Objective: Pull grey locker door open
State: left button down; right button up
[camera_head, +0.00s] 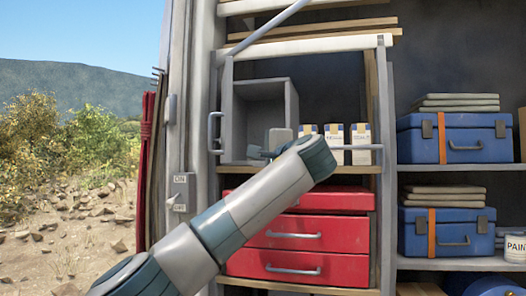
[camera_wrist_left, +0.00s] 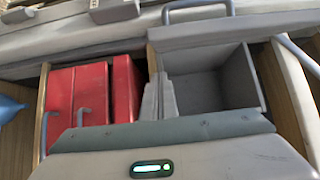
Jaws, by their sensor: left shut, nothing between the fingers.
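The grey locker (camera_head: 262,105) is a box in the shelving, left of centre in the head view. Its front is open, and its hollow inside also shows in the left wrist view (camera_wrist_left: 210,85). The grey door (camera_head: 227,110) stands swung out at the locker's left side, seen nearly edge-on. Its handle (camera_head: 214,132) juts out to the left; it shows at the top of the wrist view (camera_wrist_left: 198,8). My left gripper (camera_head: 281,138) is shut and empty in front of the locker opening, apart from the handle. Its closed fingers show in the wrist view (camera_wrist_left: 160,98). My right gripper is not in view.
Red drawers (camera_head: 310,235) with metal handles sit below the locker. White cartons (camera_head: 334,135) stand to its right. Blue cases (camera_head: 455,138) fill the right shelves. A grey post with a switch panel (camera_head: 180,192) stands left of the door. Open rocky ground lies farther left.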

pick_arm(q)
jog(key=shift+s+a+p, duration=0.2)
jog(key=shift+a+p, duration=0.2)
jog(key=shift+a, duration=0.55)
jog(key=shift+s+a+p, duration=0.2)
jog(key=shift+a+p, duration=0.15)
jog(key=shift+a, duration=0.6)
